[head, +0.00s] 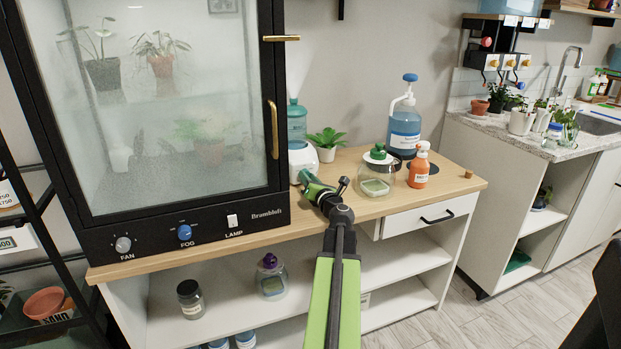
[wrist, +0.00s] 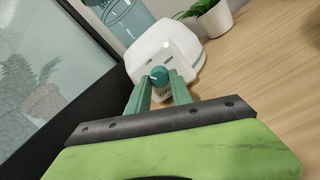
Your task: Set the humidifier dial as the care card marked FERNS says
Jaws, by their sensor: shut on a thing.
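The humidifier (head: 302,158) stands on the wooden counter beside the glass cabinet, with a white base and a blue-tinted tank (head: 297,122). In the wrist view its white body (wrist: 168,40) faces me, with a teal dial (wrist: 159,74) on the front. My gripper (wrist: 160,86) is shut on this dial, one green finger on each side; it also shows in the head view (head: 306,180). The marks around the dial are too small to read, so its setting cannot be told. No card readable as FERNS shows.
The cabinet (head: 160,225) with fan and fog knobs rises close on the left. A small potted plant (head: 327,143), a glass jar (head: 376,174), an orange bottle (head: 419,168) and a blue pump bottle (head: 404,125) stand to the right. The counter's right end is mostly clear.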

